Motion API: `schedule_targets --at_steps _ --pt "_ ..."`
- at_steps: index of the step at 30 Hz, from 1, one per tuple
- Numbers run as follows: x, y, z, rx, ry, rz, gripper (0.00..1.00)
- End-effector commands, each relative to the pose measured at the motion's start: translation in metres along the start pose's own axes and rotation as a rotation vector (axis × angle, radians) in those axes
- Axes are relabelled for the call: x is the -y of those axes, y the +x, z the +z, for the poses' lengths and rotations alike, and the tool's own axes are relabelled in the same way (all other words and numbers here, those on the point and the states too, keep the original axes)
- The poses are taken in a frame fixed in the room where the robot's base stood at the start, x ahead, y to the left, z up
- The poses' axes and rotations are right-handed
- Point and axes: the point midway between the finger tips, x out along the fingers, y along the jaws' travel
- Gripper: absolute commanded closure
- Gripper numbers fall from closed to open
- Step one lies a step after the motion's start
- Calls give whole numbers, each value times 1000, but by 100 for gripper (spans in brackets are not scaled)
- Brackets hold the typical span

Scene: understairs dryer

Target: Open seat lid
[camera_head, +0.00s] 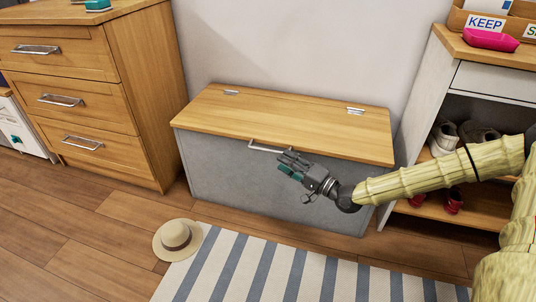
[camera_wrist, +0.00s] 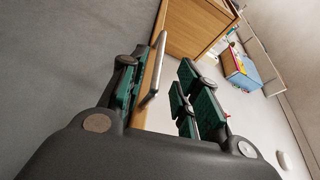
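The seat lid (camera_head: 290,115) is a light wooden top lying flat and closed on a grey storage bench (camera_head: 235,175). A metal bar handle (camera_head: 268,148) is fixed at its front edge, and two hinges show near the back. My gripper (camera_head: 289,166) is at the front of the bench, just below and right of the handle. In the wrist view, my gripper (camera_wrist: 160,95) is open, with green-padded fingers apart. The handle (camera_wrist: 152,72) and the lid's edge appear between the fingers there. I see no finger closed on the handle; contact is unclear.
A wooden drawer chest (camera_head: 95,95) stands left of the bench. A shoe shelf (camera_head: 480,120) stands at the right. A straw hat (camera_head: 176,239) and a striped rug (camera_head: 290,272) lie on the floor in front. The lid's top is clear.

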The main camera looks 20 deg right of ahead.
Motion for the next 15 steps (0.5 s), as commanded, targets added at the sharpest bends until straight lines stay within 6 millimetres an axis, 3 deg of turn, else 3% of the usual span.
schedule_targets --at_steps 9,15 --pt "-3 52 2 2 0 -1 68" --pt "-2 75 1 1 -1 1 68"
